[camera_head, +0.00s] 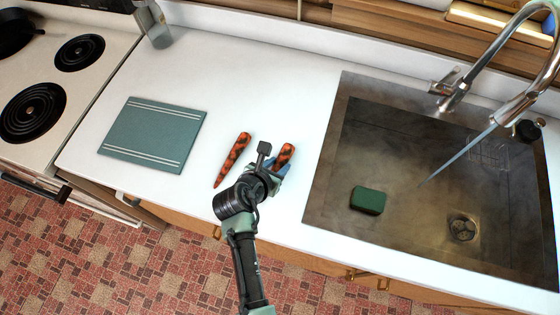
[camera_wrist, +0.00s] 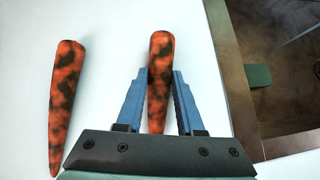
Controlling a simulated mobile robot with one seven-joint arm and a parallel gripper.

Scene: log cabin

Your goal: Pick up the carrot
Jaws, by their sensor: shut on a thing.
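Two orange carrots with dark blotches are on the white counter. One carrot (camera_head: 285,156) is at my gripper; in the wrist view this carrot (camera_wrist: 160,62) lies between the two blue fingers, which are shut on it. My gripper (camera_head: 277,168) hides its lower part in the head view. The other carrot (camera_head: 233,159) lies free to the left, and it also shows in the wrist view (camera_wrist: 66,95). My gripper (camera_wrist: 159,80) is low over the counter. I cannot tell whether the held carrot touches the counter.
A teal cutting board (camera_head: 153,134) lies on the counter at the left, beside the stove (camera_head: 60,75). A metal sink (camera_head: 325,185) with a green sponge (camera_head: 368,200) is at the right, under a faucet (camera_head: 455,95). The counter behind the carrots is clear.

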